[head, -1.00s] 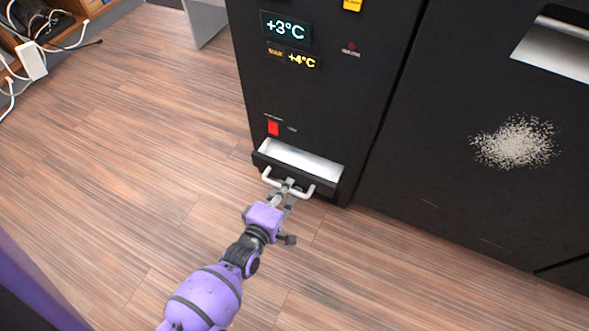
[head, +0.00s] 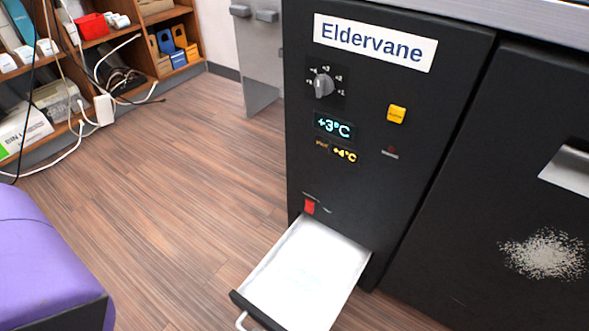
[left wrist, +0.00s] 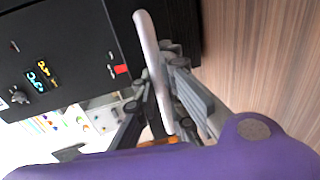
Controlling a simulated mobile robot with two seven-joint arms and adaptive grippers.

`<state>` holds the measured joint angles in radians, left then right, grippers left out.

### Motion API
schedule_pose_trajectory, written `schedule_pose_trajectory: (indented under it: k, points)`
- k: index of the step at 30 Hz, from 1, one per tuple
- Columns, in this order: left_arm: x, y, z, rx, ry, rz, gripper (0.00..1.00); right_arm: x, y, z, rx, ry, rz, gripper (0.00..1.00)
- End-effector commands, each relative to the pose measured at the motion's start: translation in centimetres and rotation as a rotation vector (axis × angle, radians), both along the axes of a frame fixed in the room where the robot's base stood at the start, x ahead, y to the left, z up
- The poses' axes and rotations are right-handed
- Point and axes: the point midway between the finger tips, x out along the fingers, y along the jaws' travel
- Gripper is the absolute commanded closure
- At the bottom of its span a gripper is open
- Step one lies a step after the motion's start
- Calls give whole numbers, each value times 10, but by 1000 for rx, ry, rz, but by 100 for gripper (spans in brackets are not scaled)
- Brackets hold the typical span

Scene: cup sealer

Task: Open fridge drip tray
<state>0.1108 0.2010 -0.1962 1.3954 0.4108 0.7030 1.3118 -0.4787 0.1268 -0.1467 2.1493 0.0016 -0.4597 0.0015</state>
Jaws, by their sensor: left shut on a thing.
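The drip tray (head: 306,272) is a white, shallow drawer pulled far out of the lower front of the black fridge (head: 345,185). Its dark front edge (head: 252,309) and part of its pale handle (head: 240,321) show at the bottom of the head view; the rest is cut off. In the left wrist view, the handle (left wrist: 152,68) is a pale bar passing between the fingers of my left gripper (left wrist: 167,55), which is shut on it. The left gripper is outside the head view. My right gripper is in neither current view.
A red switch (head: 309,207) sits just above the tray opening. A shelf with boxes and cables (head: 90,70) stands at the back left. A second black door (head: 490,200) is to the right. The wood floor (head: 190,190) left of the tray is clear.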

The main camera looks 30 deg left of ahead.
Motion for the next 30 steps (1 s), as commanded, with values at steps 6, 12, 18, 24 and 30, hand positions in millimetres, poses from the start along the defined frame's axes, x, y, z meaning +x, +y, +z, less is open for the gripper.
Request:
schedule_pose_trajectory:
  k: [6,12,18,24,30]
  points:
    - [-4,0,1,0,-2,0,100,0,0,0,-1,1,-1,60]
    - [-3,0,1,0,-2,0,100,0,0,0,-1,1,-1,60]
    - [-4,0,1,0,-1,0,71,1,0,1,0,-1,-1,60]
    - [-4,0,0,0,0,0,71,1,0,2,0,-1,-2,60]
    - [-4,0,7,-1,0,1,71,-1,0,1,0,2,-5,60]
